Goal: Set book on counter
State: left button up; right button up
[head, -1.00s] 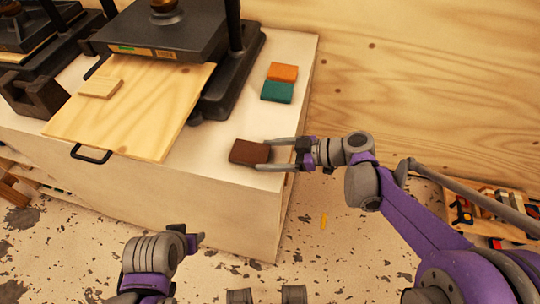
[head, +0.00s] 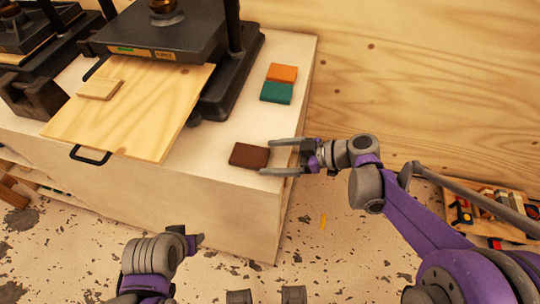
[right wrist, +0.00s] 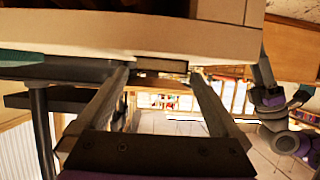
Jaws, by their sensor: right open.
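A dark brown book (head: 249,155) lies flat on the white counter (head: 225,181), near its front right corner. My right gripper (head: 268,157) is open at the book's right end, its fingers spread wider than the book, which rests on the counter. In the right wrist view the open fingers (right wrist: 160,78) reach toward the counter edge, with a small dark brown patch between their tips that may be the book. My left gripper (head: 197,241) is low in front of the counter, its jaw too small to read.
An orange book (head: 282,72) and a teal book (head: 277,92) lie farther back on the counter. A black press (head: 165,35) stands to the left, with a wooden board (head: 130,120) bearing a small pale block (head: 100,89). A wooden wall (head: 420,90) rises behind.

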jog(key=v, duration=1.1)
jog(key=s+a+f+m+g+h, duration=0.1)
jog(key=s+a+f+m+h, duration=0.1)
jog(key=s+f+m+h, duration=0.5)
jog(key=s+d+f+m+t+h, duration=0.1)
jog(key=s+d+f+m+h, duration=0.2)
jog(key=s+d+m+h, duration=0.2)
jog(key=shift+s+d+f+m+t+h, duration=0.3)
jog(key=shift+s+m+t+h, duration=0.1)
jog(key=shift+s+m, duration=0.8)
jog(key=shift+p, duration=0.35)
notch_tip(320, 180, up, 6)
jog(key=w+p, duration=0.1)
jog(key=p, duration=0.4)
